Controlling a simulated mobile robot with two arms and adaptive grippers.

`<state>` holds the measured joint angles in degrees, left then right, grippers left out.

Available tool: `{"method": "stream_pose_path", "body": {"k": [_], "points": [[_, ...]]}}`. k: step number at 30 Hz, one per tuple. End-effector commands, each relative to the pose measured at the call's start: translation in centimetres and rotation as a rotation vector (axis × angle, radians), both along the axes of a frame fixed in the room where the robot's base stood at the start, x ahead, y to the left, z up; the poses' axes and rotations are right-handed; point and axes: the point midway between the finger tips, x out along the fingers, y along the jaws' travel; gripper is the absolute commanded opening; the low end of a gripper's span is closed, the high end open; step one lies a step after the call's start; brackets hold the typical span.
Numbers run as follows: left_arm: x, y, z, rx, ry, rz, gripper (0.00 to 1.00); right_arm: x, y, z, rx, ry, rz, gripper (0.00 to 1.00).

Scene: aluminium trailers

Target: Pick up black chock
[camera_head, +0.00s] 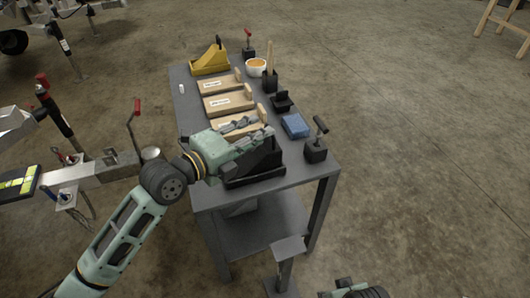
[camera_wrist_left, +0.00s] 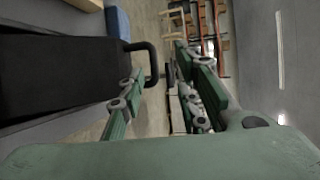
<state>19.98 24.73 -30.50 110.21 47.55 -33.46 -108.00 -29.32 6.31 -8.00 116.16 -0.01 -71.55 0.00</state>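The black chock (camera_head: 256,170) sits on the near end of the grey table in the head view. In the left wrist view the black chock (camera_wrist_left: 55,75) fills the left side, and its dark looped handle (camera_wrist_left: 151,65) sticks out toward the middle. My left gripper (camera_head: 257,127) is over the chock and hides part of it. In the left wrist view its green fingers (camera_wrist_left: 165,95) are spread apart. The handle shows near the gap between them, and I cannot tell whether they touch it.
A trailer coupling (camera_head: 95,172) stands at the left.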

Motion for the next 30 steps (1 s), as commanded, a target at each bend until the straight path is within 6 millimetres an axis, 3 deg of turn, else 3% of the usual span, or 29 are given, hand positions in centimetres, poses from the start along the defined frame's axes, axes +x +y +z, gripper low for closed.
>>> {"method": "stream_pose_path", "body": {"k": [12,23,30], "points": [[4.0,-3.6,-1.8,-0.003,0.004,0.001,0.31,0.1,-0.1,1.8,0.000,-0.010,-0.002,0.40],[4.7,-4.2,-2.0,0.000,0.004,0.002,0.31,0.1,-0.1,2.1,0.001,-0.011,-0.002,0.40],[4.6,-4.2,-2.0,0.000,0.004,0.002,0.10,0.1,-0.1,2.1,0.001,-0.011,-0.002,0.40]]}}
